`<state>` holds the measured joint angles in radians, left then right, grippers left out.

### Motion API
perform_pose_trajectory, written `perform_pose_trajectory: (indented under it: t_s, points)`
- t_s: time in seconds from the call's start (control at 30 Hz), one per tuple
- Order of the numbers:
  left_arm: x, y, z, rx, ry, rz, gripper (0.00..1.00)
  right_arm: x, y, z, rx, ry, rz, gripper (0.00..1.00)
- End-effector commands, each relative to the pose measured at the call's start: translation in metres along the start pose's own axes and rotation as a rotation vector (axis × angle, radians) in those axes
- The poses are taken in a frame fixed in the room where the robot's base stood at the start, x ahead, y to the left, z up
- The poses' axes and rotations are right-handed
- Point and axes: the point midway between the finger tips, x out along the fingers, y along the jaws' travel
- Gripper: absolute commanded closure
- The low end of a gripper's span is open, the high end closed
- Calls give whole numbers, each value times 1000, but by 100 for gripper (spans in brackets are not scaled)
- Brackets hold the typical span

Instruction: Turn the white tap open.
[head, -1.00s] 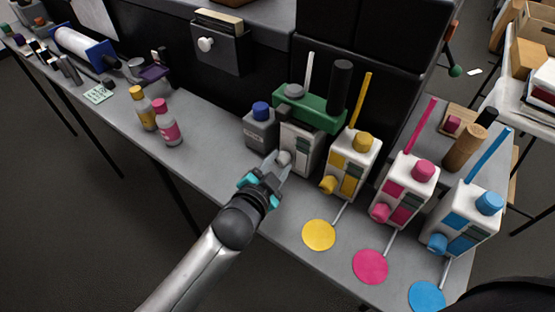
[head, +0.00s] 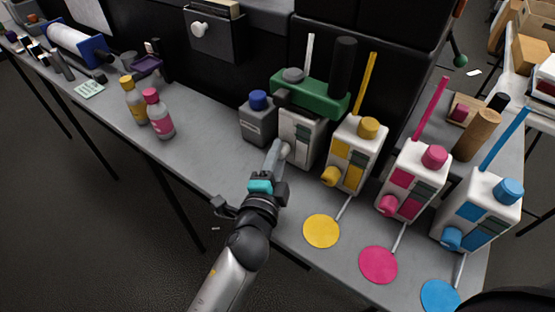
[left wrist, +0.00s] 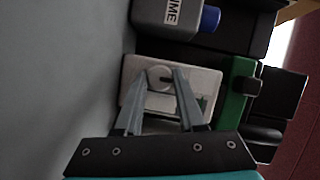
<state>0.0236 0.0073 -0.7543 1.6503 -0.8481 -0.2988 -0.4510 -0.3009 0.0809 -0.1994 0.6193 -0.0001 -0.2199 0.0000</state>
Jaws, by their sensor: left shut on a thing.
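The white tap (left wrist: 160,78) is a round pale knob low on the front of a white container (head: 301,137). My left gripper (head: 279,150) reaches it from the front; its two fingers lie on either side of the knob and are shut on it. In the left wrist view the fingers (left wrist: 163,85) close in on the knob, which shows a dark slot or mark. In the head view the fingers partly hide the knob. My right gripper is not in view.
A yellow-capped container (head: 354,155) stands close to the right, with pink (head: 413,181) and blue (head: 478,210) ones beyond. A grey bottle with a blue cap (head: 258,118) stands close left. A green block (head: 310,97) sits above.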

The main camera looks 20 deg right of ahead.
Motion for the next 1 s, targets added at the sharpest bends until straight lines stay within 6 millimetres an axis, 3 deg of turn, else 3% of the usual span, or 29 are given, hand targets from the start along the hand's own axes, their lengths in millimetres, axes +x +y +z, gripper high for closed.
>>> perform_pose_trajectory:
  t_s: [0.53, 0.57, 0.8, 1.0]
  points:
    - [0, 1, -1, 23, 1, -8, 100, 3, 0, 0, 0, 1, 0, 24]
    - [0, 1, -1, 23, 1, -8, 59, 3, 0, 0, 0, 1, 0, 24]
    - [0, 0, 0, 22, 1, -8, 32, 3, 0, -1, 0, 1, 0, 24]
    - [0, 0, 0, 21, 0, -8, 31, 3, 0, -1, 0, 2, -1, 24]
